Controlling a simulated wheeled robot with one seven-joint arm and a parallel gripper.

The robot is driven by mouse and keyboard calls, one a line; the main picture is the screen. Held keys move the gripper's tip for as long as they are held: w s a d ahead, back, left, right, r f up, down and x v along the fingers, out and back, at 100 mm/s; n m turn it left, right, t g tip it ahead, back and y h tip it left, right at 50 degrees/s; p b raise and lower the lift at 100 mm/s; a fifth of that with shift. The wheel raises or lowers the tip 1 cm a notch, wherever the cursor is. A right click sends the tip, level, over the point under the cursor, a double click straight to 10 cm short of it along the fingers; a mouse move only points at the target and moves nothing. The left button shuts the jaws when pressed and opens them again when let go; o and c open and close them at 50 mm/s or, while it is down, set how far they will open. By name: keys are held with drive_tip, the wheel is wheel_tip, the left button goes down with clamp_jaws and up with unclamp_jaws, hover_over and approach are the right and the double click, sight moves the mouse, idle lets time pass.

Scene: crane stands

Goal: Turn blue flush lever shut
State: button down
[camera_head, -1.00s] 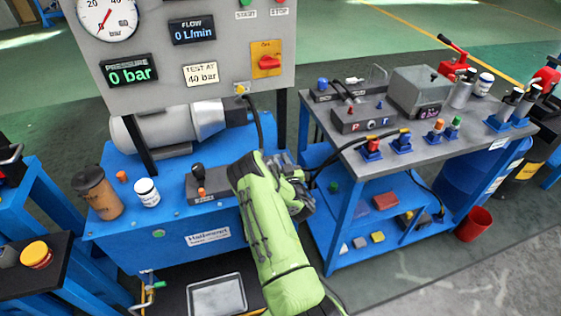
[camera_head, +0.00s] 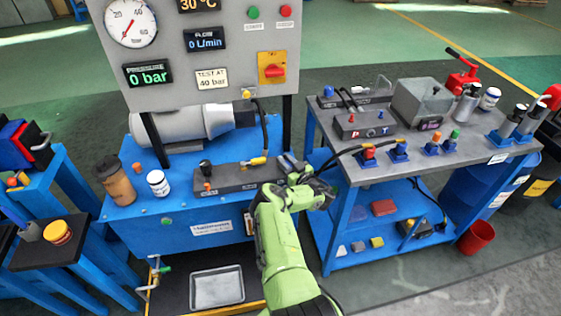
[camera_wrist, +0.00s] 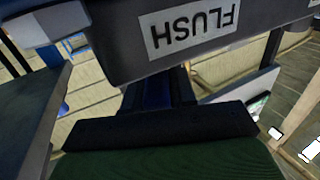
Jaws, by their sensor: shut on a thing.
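The dark manifold block (camera_head: 232,178) lies on top of the blue power unit (camera_head: 190,232). Its right end is partly hidden by my gripper (camera_head: 291,166), which is at that end. In the wrist view the FLUSH label (camera_wrist: 190,27) appears upside down on a dark block. Below it a blue part (camera_wrist: 157,92), which looks like the flush lever, stands in front of my palm. My gripper is shut on the blue lever. Its fingertips and the lever's exact angle are hard to make out in the head view.
A brown cup (camera_head: 115,180) and a white jar (camera_head: 158,183) stand left on the power unit. The gauge panel (camera_head: 222,50) rises behind. A side bench (camera_head: 400,165) with hoses and couplings stands close on the right. A grey tray (camera_head: 217,288) lies below in front.

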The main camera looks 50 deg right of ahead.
drive_tip(key=shift+r, duration=0.1)
drive_tip(key=c, duration=1)
unclamp_jaws()
drive_tip(key=p+v, duration=1.1)
drive_tip(key=v, duration=0.4)
drive_tip(key=shift+s, duration=0.45)
drive_tip(key=shift+c, duration=0.3)
